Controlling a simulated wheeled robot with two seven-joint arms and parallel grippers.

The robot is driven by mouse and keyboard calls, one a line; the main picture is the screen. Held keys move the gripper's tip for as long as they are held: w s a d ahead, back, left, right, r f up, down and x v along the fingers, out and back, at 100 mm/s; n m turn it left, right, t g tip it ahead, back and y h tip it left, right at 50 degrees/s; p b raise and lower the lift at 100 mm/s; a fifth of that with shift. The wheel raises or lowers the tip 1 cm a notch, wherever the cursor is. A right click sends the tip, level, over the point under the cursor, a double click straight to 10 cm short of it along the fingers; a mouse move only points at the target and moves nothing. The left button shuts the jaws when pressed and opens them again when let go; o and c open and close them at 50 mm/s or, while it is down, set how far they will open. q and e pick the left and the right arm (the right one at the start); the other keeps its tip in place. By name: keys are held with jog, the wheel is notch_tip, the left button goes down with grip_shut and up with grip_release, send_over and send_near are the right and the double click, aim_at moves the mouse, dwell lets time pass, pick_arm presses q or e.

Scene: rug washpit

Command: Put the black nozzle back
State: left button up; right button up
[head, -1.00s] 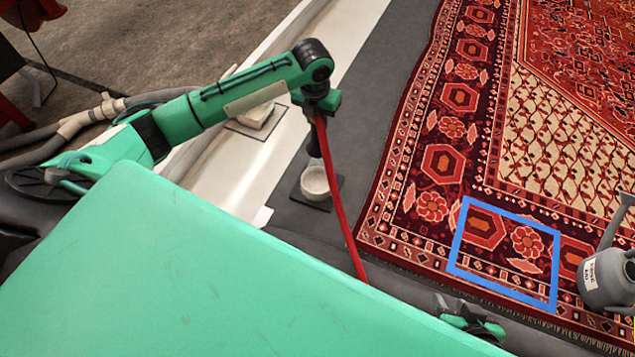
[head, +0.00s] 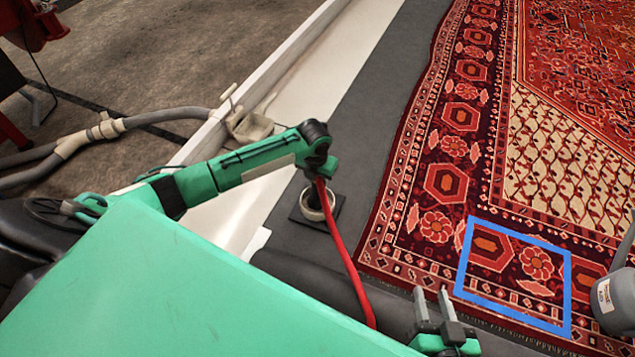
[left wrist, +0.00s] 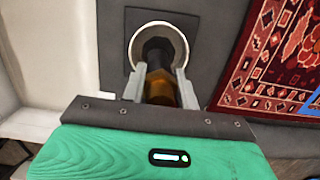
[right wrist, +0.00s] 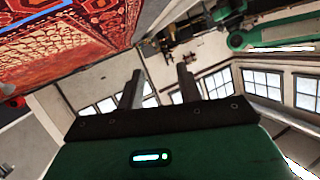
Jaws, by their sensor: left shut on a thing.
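My left gripper (left wrist: 163,92) is shut on the black nozzle (left wrist: 157,52), which has an amber-brown body and a black tip. A red hose (head: 342,255) trails from the held nozzle. The nozzle also shows in the head view (head: 315,192), pointing down. Its tip overlaps the pale round cup (left wrist: 134,42) on a dark square plate (left wrist: 118,20). The cup also shows in the head view (head: 311,214). I cannot tell how deep inside the cup the tip is. My right gripper (head: 432,298) is open and empty near the rug's front edge; its spread fingers show in the right wrist view (right wrist: 159,85).
A patterned red rug (head: 440,190) lies to the right, with a blue square outline (head: 462,262) on it. A grey can (head: 615,300) stands at the right edge. A white curb (head: 345,55) runs behind the cup, with a grey hose (head: 160,117) beyond it.

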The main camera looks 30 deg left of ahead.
aim_at(314, 200)
pick_arm(q)
jog(key=shift+f, duration=0.9)
pick_arm(e)
jog(key=shift+w+a+r+t, duration=0.1)
jog(key=shift+w+r+t, duration=0.1)
jog(key=shift+r+t, duration=0.3)
pick_arm(q)
jog(key=shift+f, duration=0.1)
jog(key=o, duration=1)
